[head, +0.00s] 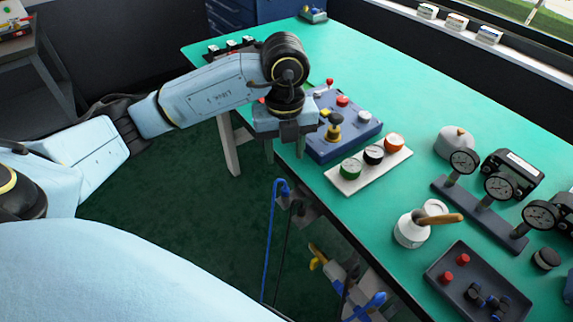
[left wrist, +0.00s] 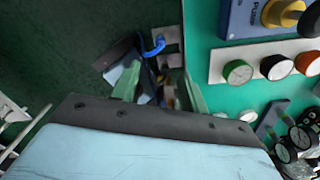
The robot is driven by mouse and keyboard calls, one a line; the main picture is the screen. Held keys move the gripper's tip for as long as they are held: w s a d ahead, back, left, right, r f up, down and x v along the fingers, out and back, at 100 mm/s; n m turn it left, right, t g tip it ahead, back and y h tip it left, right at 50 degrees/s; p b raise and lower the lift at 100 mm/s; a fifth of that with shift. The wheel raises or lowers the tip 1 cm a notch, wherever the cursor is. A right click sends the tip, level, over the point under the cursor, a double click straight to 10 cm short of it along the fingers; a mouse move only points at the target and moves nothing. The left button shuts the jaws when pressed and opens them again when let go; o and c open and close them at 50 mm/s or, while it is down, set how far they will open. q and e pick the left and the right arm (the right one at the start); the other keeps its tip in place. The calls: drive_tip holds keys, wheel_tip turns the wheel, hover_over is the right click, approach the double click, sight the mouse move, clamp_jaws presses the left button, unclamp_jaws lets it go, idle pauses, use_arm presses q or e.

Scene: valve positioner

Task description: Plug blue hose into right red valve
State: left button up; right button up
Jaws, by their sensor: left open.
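The blue hose (head: 268,240) hangs down beside the table's left edge, its curved blue top end (head: 283,187) in a small bracket. In the left wrist view the hose's blue end (left wrist: 154,46) shows beyond the fingertips. My left gripper (head: 287,150) is open and empty, above the table edge and the hose, apart from it. Its fingers also show in the left wrist view (left wrist: 160,90). Two red round valve-like parts, a left one (head: 447,278) and a right one (head: 463,259), sit in a dark tray; I cannot tell if these are the valves. My right gripper is not in view.
A blue control box (head: 350,139) and a white panel of gauges (head: 366,177) stand close right of the left gripper. A white can (head: 411,230) and a gauge stand (head: 480,210) are farther right. Tools hang below the edge (head: 345,275).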

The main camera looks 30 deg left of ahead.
sight(285, 189)
use_arm(q)
wheel_tip(285, 189, down, 13)
drive_tip(key=b, duration=0.2)
drive_tip(key=shift+r+b, duration=0.2)
drive_tip(key=shift+b, duration=0.2)
drive_tip(key=shift+f, duration=0.6)
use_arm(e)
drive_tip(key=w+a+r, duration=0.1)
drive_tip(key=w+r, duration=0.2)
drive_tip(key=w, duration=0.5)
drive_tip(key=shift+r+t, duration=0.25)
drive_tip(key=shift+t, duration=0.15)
use_arm(q)
drive_tip(key=shift+c, duration=0.3)
clamp_jaws()
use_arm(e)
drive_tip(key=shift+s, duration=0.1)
